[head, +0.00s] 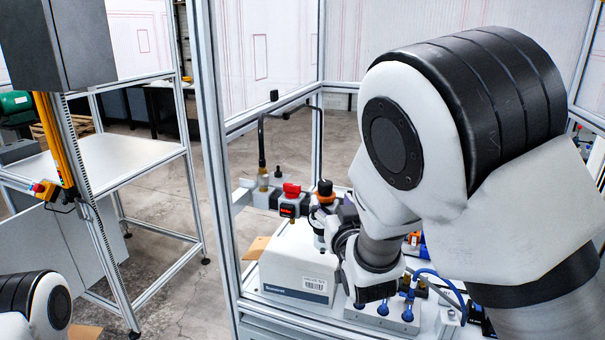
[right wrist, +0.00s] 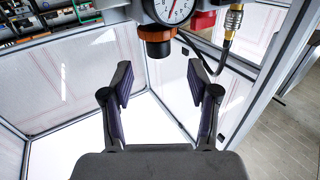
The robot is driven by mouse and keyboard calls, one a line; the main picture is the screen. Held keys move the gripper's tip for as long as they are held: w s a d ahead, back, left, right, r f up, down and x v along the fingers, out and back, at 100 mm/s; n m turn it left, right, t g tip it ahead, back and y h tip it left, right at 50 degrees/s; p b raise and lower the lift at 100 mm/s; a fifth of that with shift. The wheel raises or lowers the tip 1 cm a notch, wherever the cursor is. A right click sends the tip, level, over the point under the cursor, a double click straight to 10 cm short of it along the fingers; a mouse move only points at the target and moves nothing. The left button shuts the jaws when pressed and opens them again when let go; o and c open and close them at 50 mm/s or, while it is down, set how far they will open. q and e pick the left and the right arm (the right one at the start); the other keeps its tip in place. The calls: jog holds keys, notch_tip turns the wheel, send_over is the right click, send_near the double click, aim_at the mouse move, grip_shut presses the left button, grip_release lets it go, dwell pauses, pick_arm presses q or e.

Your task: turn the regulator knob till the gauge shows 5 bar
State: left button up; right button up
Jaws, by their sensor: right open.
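The regulator knob (head: 325,188) is black with an orange ring and sits on top of the grey regulator in the head view. In the right wrist view, the knob (right wrist: 157,47) is at top centre, beside the round white gauge (right wrist: 172,9). The gauge is cut by the top edge and its reading cannot be made out. My right gripper (right wrist: 160,82) is open and empty, its fingers apart. The knob appears between and beyond the fingertips, not held. In the head view my right arm hides much of that gripper. My left gripper is out of view.
A red valve part (head: 291,190) stands just left of the knob. A white box (head: 300,262) with a label lies below it. Blue fittings (head: 408,308) and a hose are at the lower right. An aluminium frame post (head: 213,170) stands left of the regulator.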

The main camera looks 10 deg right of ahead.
aim_at(327, 190)
jog(key=shift+w+r, duration=0.35)
jog(key=w+p, duration=0.1)
jog(key=w, duration=0.1)
jog(key=w+p, duration=0.1)
jog(key=w, duration=0.1)
jog(key=w+p, duration=0.1)
jog(key=w, duration=0.2)
jog(key=shift+d+f+p, duration=0.2)
jog(key=shift+d+p, duration=0.1)
jog(key=shift+d, duration=0.1)
jog(key=shift+w+f, duration=0.1)
jog(key=shift+w, duration=0.05)
grip_shut()
